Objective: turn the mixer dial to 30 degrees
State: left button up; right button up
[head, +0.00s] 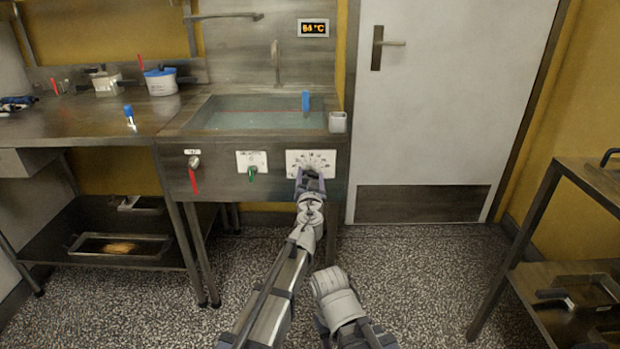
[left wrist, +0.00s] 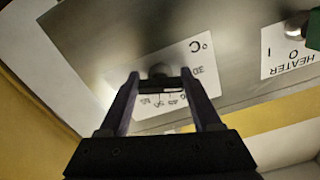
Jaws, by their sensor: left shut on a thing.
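The mixer dial is a dark round knob in the left wrist view (left wrist: 158,70). It sits on a white scale plate (head: 318,157) with numbers and a °C mark, at the right of the sink's front panel. My left gripper (head: 311,176) reaches up to this plate and is shut on the dial. Its two fingers (left wrist: 160,76) stand on either side of the knob in the left wrist view. The gripper hides the knob in the head view, and the pointer's angle cannot be read.
A green heater switch (head: 252,174) and a red-handled valve (head: 194,176) are left of the dial. Above is the water-filled sink (head: 255,120) with a blue object (head: 306,100) and a grey cup (head: 337,122). A wall display (head: 313,28) shows °C. A rack (head: 540,200) stands right.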

pick_arm(q)
jog(key=shift+n, duration=0.3)
dwell(0.4)
jog(key=o, duration=1.4)
jog(key=shift+s, duration=0.1)
jog(key=s, duration=0.7)
jog(key=shift+s, duration=0.35)
pick_arm(e)
jog(key=shift+s+d, duration=0.6)
jog(key=shift+s, duration=0.25)
